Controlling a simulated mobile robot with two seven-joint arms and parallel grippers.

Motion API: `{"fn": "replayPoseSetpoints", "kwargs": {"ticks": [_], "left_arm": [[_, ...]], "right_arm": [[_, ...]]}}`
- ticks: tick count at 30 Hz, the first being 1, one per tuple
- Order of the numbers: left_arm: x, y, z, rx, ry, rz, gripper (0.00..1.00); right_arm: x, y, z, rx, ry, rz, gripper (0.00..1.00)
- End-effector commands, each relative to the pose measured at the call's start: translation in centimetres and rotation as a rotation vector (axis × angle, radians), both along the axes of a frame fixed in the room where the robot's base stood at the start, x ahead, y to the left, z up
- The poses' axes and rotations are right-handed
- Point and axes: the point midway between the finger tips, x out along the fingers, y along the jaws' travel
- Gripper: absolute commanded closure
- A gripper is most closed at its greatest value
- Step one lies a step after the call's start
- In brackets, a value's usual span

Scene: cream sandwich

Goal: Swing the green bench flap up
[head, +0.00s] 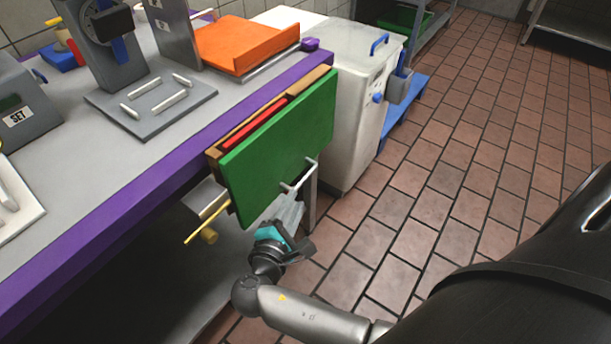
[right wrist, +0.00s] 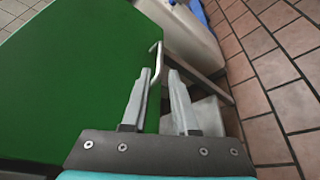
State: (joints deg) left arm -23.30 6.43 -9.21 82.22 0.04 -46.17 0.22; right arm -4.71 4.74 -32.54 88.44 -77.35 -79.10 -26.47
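The green bench flap (head: 280,145) hangs down, tilted, along the bench's purple-edged side. It fills the left of the right wrist view (right wrist: 70,75). A metal bar handle (head: 299,177) is fixed near its lower right edge; it also shows in the right wrist view (right wrist: 157,62). My right gripper (head: 291,205) is just below the handle. In the right wrist view its two fingers (right wrist: 160,75) are apart, with the handle's lower end between them, close to the left finger. Contact cannot be told. My left gripper is not in view.
A metal bracket with a yellow lever (head: 207,222) sticks out below the flap's left end. A white cabinet (head: 345,105) stands beyond the flap's right end. The bench top (head: 185,125) carries an orange tray (head: 245,45) and machines. The tiled floor at right is clear.

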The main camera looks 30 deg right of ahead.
Motion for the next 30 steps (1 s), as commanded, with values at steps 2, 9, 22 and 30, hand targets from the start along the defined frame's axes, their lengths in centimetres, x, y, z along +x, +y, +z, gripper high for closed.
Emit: {"fn": "replayPoseSetpoints", "kwargs": {"ticks": [2, 9, 22, 30], "left_arm": [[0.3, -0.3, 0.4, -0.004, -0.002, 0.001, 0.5], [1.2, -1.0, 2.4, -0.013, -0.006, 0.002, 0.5], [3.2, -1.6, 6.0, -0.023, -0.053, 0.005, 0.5], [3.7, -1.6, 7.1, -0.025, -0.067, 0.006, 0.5]], "right_arm": [[0.8, -0.9, -0.4, -0.002, -0.002, 0.0, 0.73], [2.9, -3.3, -1.1, -0.001, 0.0, 0.001, 0.73], [6.5, -7.2, -2.3, 0.0, 0.0, 0.0, 0.73], [7.3, -8.1, -2.5, 0.001, 0.002, 0.001, 0.73]]}}
